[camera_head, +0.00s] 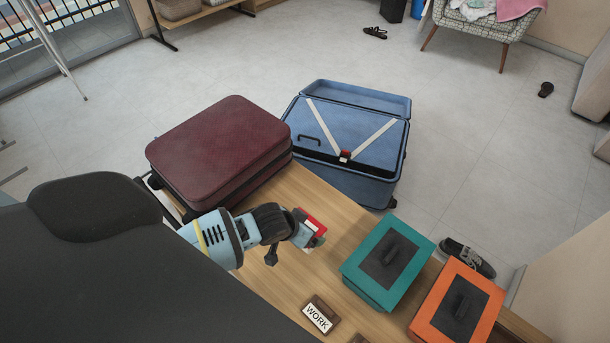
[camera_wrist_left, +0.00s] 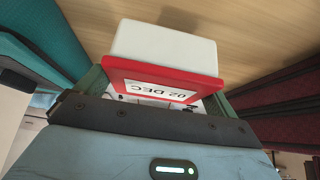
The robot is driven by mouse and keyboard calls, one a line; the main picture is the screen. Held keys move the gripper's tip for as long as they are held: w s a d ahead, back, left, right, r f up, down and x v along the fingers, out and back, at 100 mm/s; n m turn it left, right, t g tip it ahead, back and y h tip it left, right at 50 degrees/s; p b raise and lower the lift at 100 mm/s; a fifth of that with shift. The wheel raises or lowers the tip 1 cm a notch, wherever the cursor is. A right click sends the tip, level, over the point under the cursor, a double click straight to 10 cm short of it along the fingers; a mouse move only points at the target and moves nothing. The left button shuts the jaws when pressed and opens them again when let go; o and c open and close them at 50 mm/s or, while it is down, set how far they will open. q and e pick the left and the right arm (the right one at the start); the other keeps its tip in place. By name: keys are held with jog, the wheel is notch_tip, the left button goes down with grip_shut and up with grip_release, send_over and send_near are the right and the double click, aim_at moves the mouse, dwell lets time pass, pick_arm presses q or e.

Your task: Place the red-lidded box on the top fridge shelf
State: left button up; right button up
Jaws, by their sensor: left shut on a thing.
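The red-lidded box shows in the left wrist view with a white body (camera_wrist_left: 165,48) and a red lid (camera_wrist_left: 125,70) bearing a label that reads "02 DEC". My left gripper (camera_head: 308,233) is shut on this box, its fingers on either side of the lid. In the head view only a bit of the red lid (camera_head: 316,219) shows past the gripper, over the wooden table (camera_head: 290,283). I cannot tell whether the box touches the table. No fridge or fridge shelf is in view. My right gripper is not in view.
A maroon suitcase (camera_head: 220,135) lies left of the gripper, with an open blue suitcase (camera_head: 343,185) beyond. A teal box (camera_head: 362,287) and an orange box (camera_head: 425,318) stand to the right. A "WORK" sign (camera_head: 318,317) is on the table. The floor behind is mostly clear.

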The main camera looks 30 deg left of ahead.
pick_arm(q)
jog(key=shift+w+a, duration=0.15)
jog(key=shift+w, duration=0.3)
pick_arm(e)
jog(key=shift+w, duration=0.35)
pick_arm(q)
jog(key=shift+w+a, duration=0.1)
jog(key=shift+w, duration=0.2)
notch_tip(320, 180, down, 3)
jog(key=shift+f+b, duration=0.2)
jog(key=shift+b, duration=0.45)
jog(key=shift+f, duration=0.1)
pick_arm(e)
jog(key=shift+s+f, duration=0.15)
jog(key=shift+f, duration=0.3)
pick_arm(q)
jog(key=shift+f, duration=0.1)
jog(key=o, duration=0.9)
jog(key=shift+f, duration=0.1)
jog(key=shift+c, duration=0.2)
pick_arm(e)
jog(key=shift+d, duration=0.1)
